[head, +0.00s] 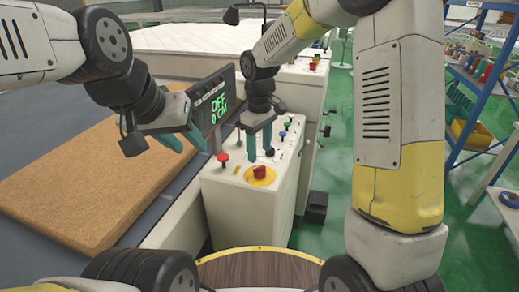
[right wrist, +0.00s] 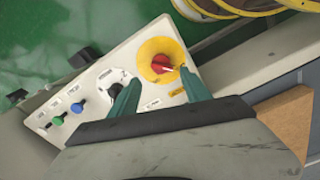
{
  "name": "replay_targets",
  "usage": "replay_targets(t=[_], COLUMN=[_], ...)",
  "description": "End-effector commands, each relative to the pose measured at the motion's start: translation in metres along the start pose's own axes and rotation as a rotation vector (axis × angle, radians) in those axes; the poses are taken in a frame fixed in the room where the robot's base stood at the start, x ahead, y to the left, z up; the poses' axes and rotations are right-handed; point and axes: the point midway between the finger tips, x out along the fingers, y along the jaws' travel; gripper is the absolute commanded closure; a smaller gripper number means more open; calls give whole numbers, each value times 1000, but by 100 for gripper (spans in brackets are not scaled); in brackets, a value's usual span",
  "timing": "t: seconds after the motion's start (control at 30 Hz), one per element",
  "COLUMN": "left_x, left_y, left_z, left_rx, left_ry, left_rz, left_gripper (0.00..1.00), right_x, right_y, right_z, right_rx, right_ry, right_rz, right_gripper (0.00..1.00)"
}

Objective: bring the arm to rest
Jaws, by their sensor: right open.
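My right gripper (head: 259,158) is open above the white control box (head: 225,200), pointing down. In the right wrist view its teal fingers (right wrist: 160,88) are spread apart with nothing held between them. The red rotary knob on its yellow disc (head: 260,173) stands just below the fingers in the head view; in the right wrist view the red knob (right wrist: 161,64) shows beyond the fingertips.
A brown mattress slab (head: 85,185) lies on the dark conveyor at the left. A white mattress (head: 190,37) lies behind. The box carries a red button (head: 223,158) and several coloured buttons. A blue shelf (head: 485,85) stands right. Green floor is clear between box and shelf.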

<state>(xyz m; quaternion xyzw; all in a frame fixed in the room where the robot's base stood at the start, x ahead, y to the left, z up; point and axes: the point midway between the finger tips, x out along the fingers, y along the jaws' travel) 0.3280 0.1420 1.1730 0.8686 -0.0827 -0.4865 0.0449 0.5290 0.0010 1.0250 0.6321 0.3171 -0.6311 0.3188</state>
Motion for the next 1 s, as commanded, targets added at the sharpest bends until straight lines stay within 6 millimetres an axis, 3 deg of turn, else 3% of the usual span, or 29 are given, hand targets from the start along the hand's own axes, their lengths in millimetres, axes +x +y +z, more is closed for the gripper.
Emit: replay_targets(t=[0.43,0.57,0.67,0.8,1.0], left_x=[0,0,0,0,0], left_y=[0,0,0,0,0], left_z=[0,0,0,0,0], left_rx=[0,0,0,0,0], left_ry=[0,0,0,0,0], left_rz=[0,0,0,0,0], left_gripper=[64,64,64,64,64], right_x=[-10,-25,-51,-90,-129], right_y=[0,2,2,-3,-22], right_z=[1,13,36,81,144], right_rx=[2,43,120,270,490], right_ry=[0,24,70,160,304], right_rz=[1,14,35,66,93], right_gripper=[44,44,44,44,44])
